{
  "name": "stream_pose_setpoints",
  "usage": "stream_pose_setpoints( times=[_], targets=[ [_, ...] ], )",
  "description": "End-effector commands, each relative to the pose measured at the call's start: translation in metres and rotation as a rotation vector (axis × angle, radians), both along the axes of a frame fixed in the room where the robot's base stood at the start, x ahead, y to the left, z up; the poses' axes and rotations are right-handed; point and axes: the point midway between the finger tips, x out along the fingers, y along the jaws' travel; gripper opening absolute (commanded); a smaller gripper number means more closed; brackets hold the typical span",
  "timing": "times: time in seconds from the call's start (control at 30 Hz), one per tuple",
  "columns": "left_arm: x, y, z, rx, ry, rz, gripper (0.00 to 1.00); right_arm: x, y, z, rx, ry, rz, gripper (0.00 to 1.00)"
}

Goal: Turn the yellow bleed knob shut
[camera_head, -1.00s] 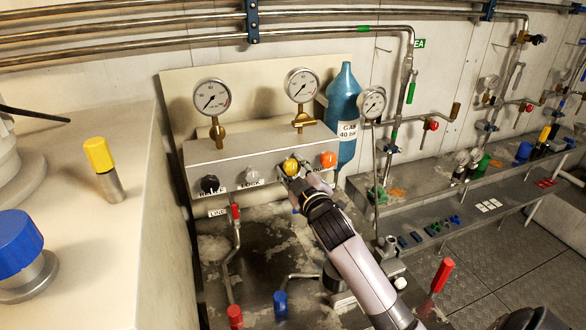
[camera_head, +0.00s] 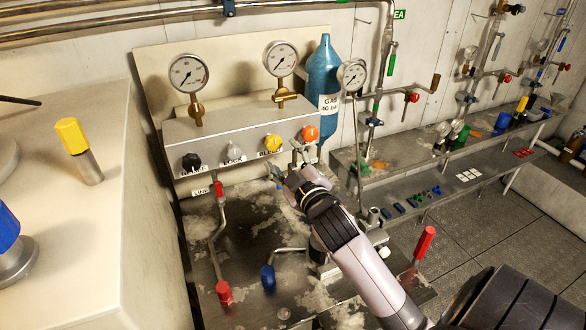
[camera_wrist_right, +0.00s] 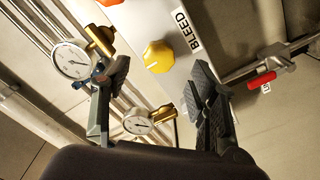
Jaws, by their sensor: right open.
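The yellow bleed knob (camera_head: 272,143) sits on the front of the grey panel, above the word BLEED, between a grey knob and an orange knob. My right gripper (camera_head: 287,165) is just below and slightly right of the knob in the head view, apart from it. In the right wrist view the yellow knob (camera_wrist_right: 158,57) shows beyond the open fingers (camera_wrist_right: 160,85), with a white pointer mark on its face and the BLEED label beside it. Nothing is between the fingers. My left gripper is not in view.
The orange knob (camera_head: 309,133) is close on the right; the grey knob (camera_head: 233,152) and black knob (camera_head: 192,161) are to the left. Gauges (camera_head: 188,74) stand above the panel (camera_head: 215,130). A red-handled valve (camera_head: 424,242) and blue cap (camera_head: 268,276) are lower down.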

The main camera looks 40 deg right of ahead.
Motion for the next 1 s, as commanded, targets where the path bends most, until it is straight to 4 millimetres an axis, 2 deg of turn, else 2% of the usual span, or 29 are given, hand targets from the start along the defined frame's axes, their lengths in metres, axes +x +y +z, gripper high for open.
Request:
stream_pose_setpoints(
  times=[0.1,0.3,1.0],
  targets=[
    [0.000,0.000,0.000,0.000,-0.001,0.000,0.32,-0.023,0.005,-0.001,0.002,0.002,-0.001,0.54],
    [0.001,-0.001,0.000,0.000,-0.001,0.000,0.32,-0.044,0.011,-0.001,0.001,0.002,-0.001,0.54],
    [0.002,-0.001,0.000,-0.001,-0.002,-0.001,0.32,-0.048,0.011,0.000,0.001,0.000,-0.001,0.54]
  ],
)
